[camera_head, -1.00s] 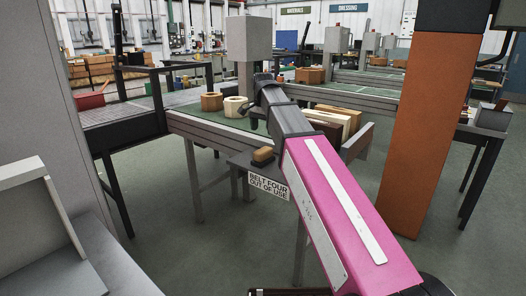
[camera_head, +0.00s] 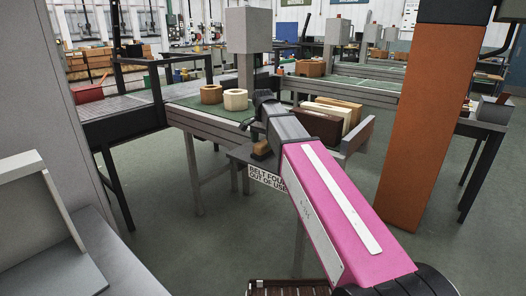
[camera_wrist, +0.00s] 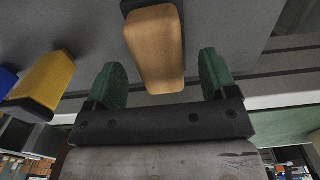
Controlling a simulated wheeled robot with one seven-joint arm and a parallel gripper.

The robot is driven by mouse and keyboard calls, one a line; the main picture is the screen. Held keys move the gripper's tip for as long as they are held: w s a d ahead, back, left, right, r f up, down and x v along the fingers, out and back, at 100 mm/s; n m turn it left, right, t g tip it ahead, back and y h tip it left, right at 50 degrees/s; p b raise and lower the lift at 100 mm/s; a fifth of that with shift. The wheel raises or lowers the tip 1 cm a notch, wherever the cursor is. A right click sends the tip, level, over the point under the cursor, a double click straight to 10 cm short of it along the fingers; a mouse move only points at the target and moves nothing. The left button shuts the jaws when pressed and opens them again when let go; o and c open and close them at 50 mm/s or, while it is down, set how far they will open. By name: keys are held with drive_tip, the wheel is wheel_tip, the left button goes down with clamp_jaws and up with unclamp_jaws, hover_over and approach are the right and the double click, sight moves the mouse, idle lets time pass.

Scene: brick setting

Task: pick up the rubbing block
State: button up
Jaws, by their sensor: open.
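The rubbing block (camera_head: 261,150), a tan block with a dark face, sits on a small grey shelf (camera_head: 240,157) at the end of the near belt, partly hidden behind my arm. In the wrist view the tan block (camera_wrist: 155,48) lies ahead of my gripper (camera_wrist: 163,68), its near end roughly between the two green fingers. The fingers are open, with a gap on each side of the block. I cannot tell how far it lies from them in depth.
A yellow block (camera_wrist: 42,84) and a blue thing (camera_wrist: 7,78) lie left in the wrist view. A bin with boards (camera_head: 347,112) is right of my arm. An orange post (camera_head: 430,120) stands further right.

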sight(261, 144)
drive_tip(key=shift+f, duration=0.85)
drive_tip(key=c, duration=1.2)
drive_tip(key=shift+r, duration=0.1)
drive_tip(key=shift+r, duration=0.5)
drive_tip(key=r, duration=0.2)
drive_tip(key=s+r, duration=0.1)
drive_tip(key=shift+a+r, duration=0.3)
drive_tip(key=shift+a, duration=0.05)
drive_tip(key=s+a+r, duration=0.4)
drive_tip(key=s, duration=0.1)
drive_tip(key=s+a+r, duration=0.2)
drive_tip(key=a, duration=0.1)
drive_tip(key=shift+s+r, duration=0.15)
drive_tip(key=shift+s, duration=0.2)
